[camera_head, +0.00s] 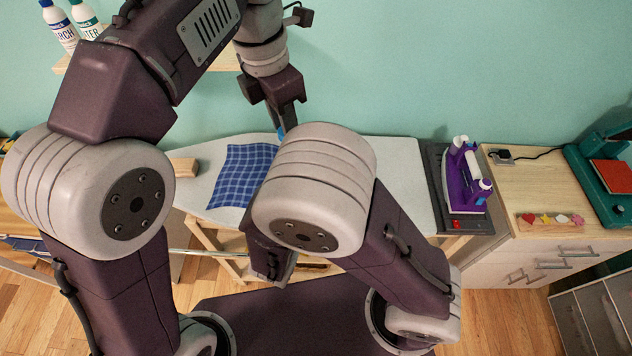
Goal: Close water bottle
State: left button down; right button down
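A white bottle labelled as water (86,20) stands upright on a wooden shelf at the top left. Its top is at the frame's upper edge, with a blue-green part just showing. My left gripper (279,122) points down in front of the wall, well to the right of the bottle. A small blue piece (281,133) shows at its tip; I cannot tell whether it is held or what it is. My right gripper (270,272) hangs low in front of the ironing board, partly hidden behind its own arm. Its finger opening is unclear.
A starch bottle (60,28) stands left of the water bottle on the shelf (222,62). A checked blue cloth (238,172) lies on the ironing board (400,185). A purple iron (464,180) stands at its right end. A wooden cabinet (535,180) stands further right.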

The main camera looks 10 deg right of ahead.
pick_arm(q)
jog(key=shift+m, duration=0.8)
jog(key=s+d, duration=0.1)
jog(key=d, duration=0.1)
jog(key=s+d+r, duration=0.1)
jog(key=s+d, duration=0.1)
jog(key=shift+s+r, duration=0.1)
jog(key=shift+r, duration=0.1)
jog(key=shift+f, duration=0.15)
jog(key=shift+f, duration=1.9)
jog(key=shift+f, duration=0.1)
jog(key=shift+f, duration=0.8)
jog(key=shift+f, duration=0.55)
